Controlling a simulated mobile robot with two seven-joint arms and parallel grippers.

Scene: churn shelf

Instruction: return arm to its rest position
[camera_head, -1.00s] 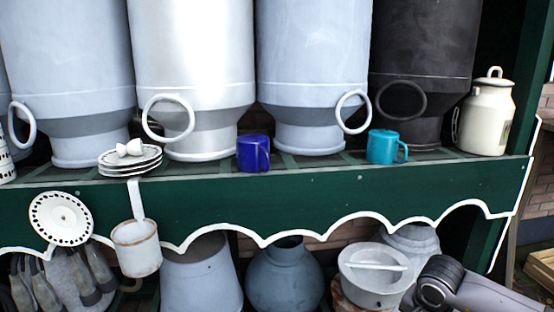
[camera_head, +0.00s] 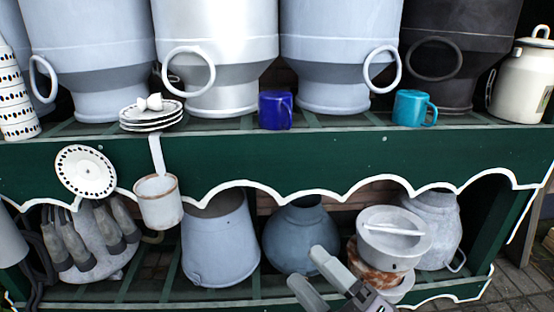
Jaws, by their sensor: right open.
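My right gripper (camera_head: 304,266) shows at the bottom, right of centre, in the head view. Its two grey fingers are spread apart, pointing up and left, with nothing between them. It appears in front of the lower shelf, overlapping the view of a round blue-grey churn (camera_head: 292,235) and just left of a lidded white pot (camera_head: 393,238). The rest of my right arm is mostly out of frame below. My left gripper is not in view.
The green upper shelf (camera_head: 300,158) holds large churns, a blue mug (camera_head: 275,110), a teal mug (camera_head: 414,108), stacked plates (camera_head: 152,116) and a cream can (camera_head: 522,82). A white ladle (camera_head: 159,202) and a skimmer (camera_head: 85,172) hang at its front. A tapered grey bucket (camera_head: 220,245) stands below.

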